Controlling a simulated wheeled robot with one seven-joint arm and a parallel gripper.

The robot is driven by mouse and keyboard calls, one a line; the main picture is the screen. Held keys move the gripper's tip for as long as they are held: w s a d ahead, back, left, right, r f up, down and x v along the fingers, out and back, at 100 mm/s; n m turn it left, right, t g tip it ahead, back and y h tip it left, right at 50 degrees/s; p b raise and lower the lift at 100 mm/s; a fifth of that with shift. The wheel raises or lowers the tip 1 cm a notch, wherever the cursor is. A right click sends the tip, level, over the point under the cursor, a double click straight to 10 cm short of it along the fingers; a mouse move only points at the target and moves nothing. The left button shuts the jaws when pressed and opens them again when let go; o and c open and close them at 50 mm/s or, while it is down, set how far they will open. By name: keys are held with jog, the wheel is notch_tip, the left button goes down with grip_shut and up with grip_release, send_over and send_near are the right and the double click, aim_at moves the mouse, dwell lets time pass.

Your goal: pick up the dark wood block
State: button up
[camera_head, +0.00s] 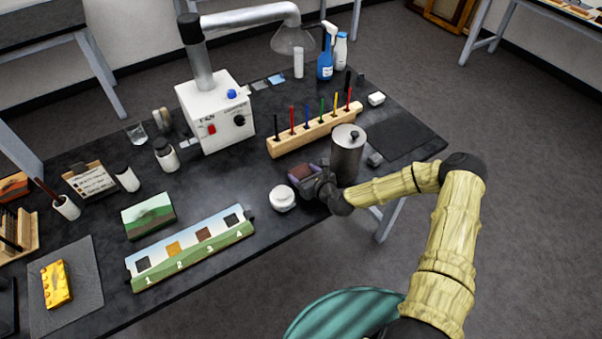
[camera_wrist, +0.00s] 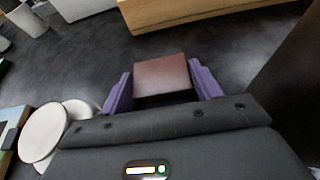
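The dark wood block (camera_wrist: 162,76) is a small reddish-brown block between the two purple finger pads of my gripper (camera_wrist: 163,88) in the wrist view. Both pads appear to press against its sides, with no clear gap. In the head view the block (camera_head: 302,171) shows at the tip of my gripper (camera_head: 308,177), over the right part of the black table. Its lower part is hidden, and I cannot tell whether it touches the tabletop.
A metal canister (camera_head: 347,158) stands close right of my gripper. A white round jar (camera_head: 282,199) is close on the left. A wooden rack with coloured tools (camera_head: 313,133) lies behind. A numbered sample strip (camera_head: 190,250) lies at front left.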

aim_at(304, 175)
jog(key=shift+c, duration=1.4)
notch_tip(304, 175, up, 10)
jog(key=b, duration=0.1)
jog(key=shift+b, duration=0.4)
